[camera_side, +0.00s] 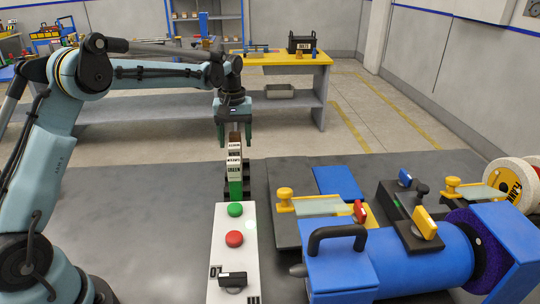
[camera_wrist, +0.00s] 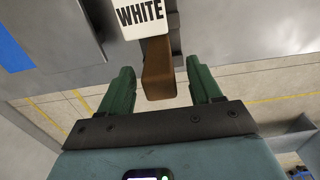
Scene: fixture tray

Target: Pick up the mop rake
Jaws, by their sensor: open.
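I cannot clearly identify a mop rake in either view. My gripper (camera_side: 235,142) is open and points down over a row of labelled bars. In the wrist view my gripper (camera_wrist: 161,70) has its green fingers on either side of a brown bar (camera_wrist: 158,72), with a visible gap at each side. A white bar marked WHITE (camera_wrist: 140,14) is beyond it. In the side view the row has white labels, one reading GREEN, and a green bar (camera_side: 236,189) at its near end. Its dark holder is partly hidden.
A white control box (camera_side: 232,262) with a green and a red button stands in front of the row. A blue machine (camera_side: 405,262) with a purple wheel fills the right front. Yellow-knobbed fixtures (camera_side: 310,205) stand behind it. Bare grey bench (camera_side: 130,200) lies at left.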

